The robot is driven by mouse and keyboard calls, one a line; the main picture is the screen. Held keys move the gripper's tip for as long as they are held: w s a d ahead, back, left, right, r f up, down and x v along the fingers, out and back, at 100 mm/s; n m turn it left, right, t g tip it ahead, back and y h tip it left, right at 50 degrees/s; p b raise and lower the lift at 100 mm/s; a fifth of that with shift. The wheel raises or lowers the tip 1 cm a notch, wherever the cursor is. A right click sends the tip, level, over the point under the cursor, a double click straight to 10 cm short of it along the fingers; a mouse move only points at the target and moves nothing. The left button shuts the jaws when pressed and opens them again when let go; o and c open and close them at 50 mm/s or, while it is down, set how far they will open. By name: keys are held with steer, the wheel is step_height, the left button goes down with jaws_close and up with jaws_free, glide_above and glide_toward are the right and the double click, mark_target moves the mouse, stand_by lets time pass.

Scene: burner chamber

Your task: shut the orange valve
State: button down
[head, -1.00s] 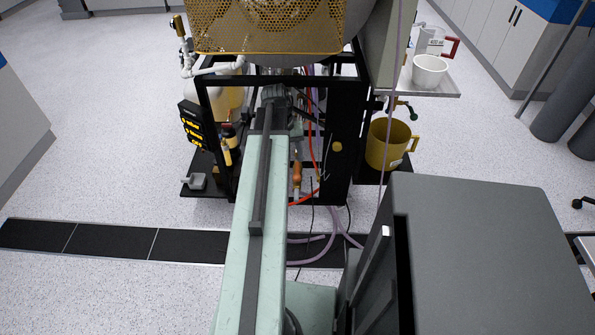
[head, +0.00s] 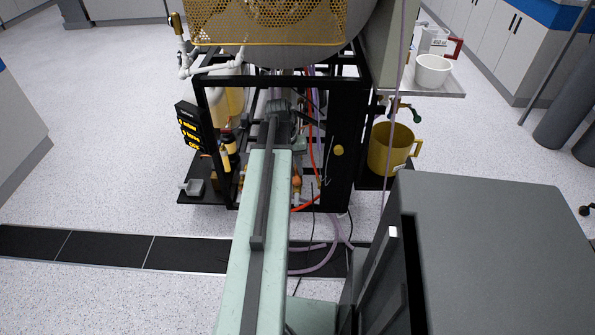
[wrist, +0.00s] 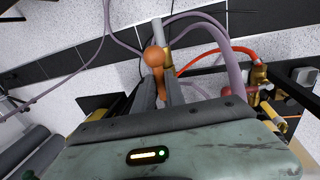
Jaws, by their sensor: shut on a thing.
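The orange valve (wrist: 155,57) shows in the wrist view as a rounded orange handle with a knob-like end, beside a grey pipe. My gripper (wrist: 160,82) is shut on it, with one dark finger on each side and the orange end showing beyond the fingertips. In the head view my arm reaches into the black frame of the burner unit, and its own links hide the fingertips. A small orange part (head: 297,182) shows just right of the arm there; I cannot tell whether it is the same valve.
The black frame (head: 340,150) stands close around the arm. A red hose (wrist: 222,54) and purple hoses (wrist: 222,38) run near the gripper. A brass valve (wrist: 260,76) is at the right. A yellow mug (head: 390,150) and a grey cabinet (head: 490,250) stand right of the arm.

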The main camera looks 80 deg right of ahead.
steer(key=shift+w+d+m, duration=0.15)
steer(key=shift+w+m, duration=0.45)
steer(key=shift+w, duration=0.1)
steer(key=shift+w+d+m, duration=0.1)
steer(key=shift+w+m, duration=0.5)
steer(key=shift+w, duration=0.1)
steer(key=shift+w+d+m+y, duration=0.2)
steer(key=shift+w+d+m, duration=0.2)
steer(key=shift+w+m, duration=0.25)
steer(key=shift+w+d+m+y, duration=0.2)
steer(key=shift+w+d+m, duration=0.25)
steer(key=shift+m, duration=0.2)
steer(key=c, duration=2.2)
jaws_free()
steer(key=shift+w+d+m+y, duration=0.15)
steer(key=shift+w+d+m, duration=0.2)
steer(key=shift+d+m, duration=0.3)
steer(key=shift+w+d+m+y, duration=0.15)
steer(key=shift+w+d+m, duration=0.3)
steer(key=shift+m, duration=0.3)
steer(key=c, duration=2.2)
jaws_free()
steer(key=shift+s+d, duration=0.1)
steer(key=shift+d, duration=0.05)
